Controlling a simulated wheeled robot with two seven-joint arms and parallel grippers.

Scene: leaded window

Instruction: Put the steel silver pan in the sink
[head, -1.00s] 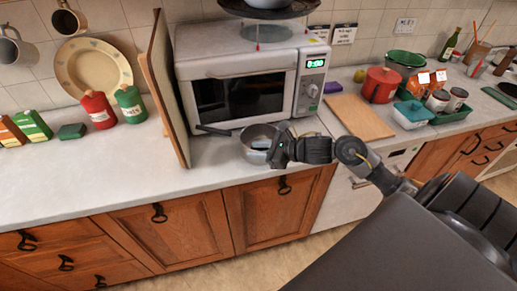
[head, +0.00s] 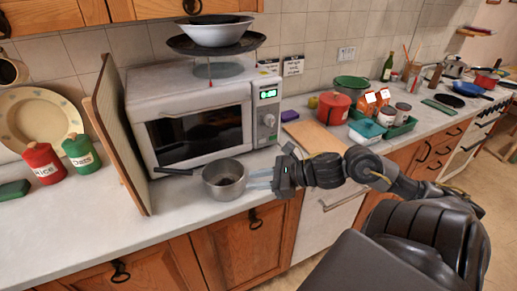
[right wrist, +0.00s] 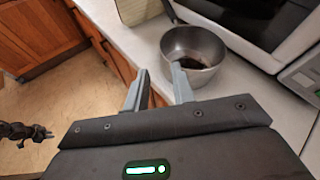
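The steel silver pan (head: 224,187) sits upright on the white counter in front of the microwave, its dark handle (head: 173,171) pointing left. In the right wrist view the pan (right wrist: 207,50) shows just beyond my fingertips, dark inside. My right gripper (head: 258,180) is at the pan's right side, fingers apart and nothing between them. In the right wrist view the gripper (right wrist: 158,75) is open, one finger close to the pan's near rim; I cannot tell whether it touches. A dark jointed part at that view's left edge looks like my left gripper (right wrist: 32,131). No sink shows.
The microwave (head: 195,125) stands behind the pan, and an upright board (head: 122,135) stands to its left. A wooden cutting board (head: 311,137), red pot (head: 333,108) and green tray (head: 397,128) with jars are to the right. A stove (head: 492,108) is at the far right.

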